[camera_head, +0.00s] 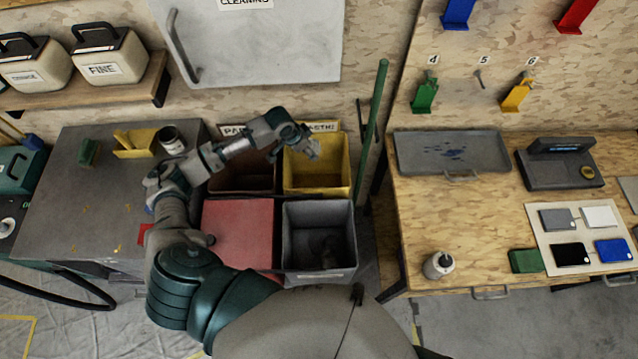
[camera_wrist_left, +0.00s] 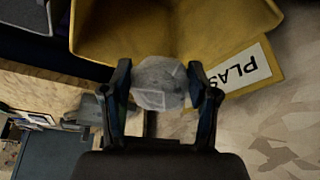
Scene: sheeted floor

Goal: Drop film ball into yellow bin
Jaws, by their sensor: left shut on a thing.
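The yellow bin (camera_head: 320,183) stands at the back right of the group of bins in the head view. Its rim and inside fill the top of the left wrist view (camera_wrist_left: 95,35), with a label reading "PLAS" on its side. My left gripper (camera_head: 310,150) reaches in from the left over the yellow bin. In the left wrist view my left gripper (camera_wrist_left: 160,88) is shut on the film ball (camera_wrist_left: 158,82), a crumpled greyish translucent lump, held between the two fingers at the bin's opening. In the head view the ball is hard to make out. My right gripper is not in view.
A brown bin (camera_head: 240,183), a red-lidded bin (camera_head: 238,230) and a grey bin (camera_head: 290,222) adjoin the yellow bin. A green pole (camera_head: 375,120) leans just right of it. A metal table (camera_head: 65,205) is left; a wooden workbench (camera_head: 410,220) is right.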

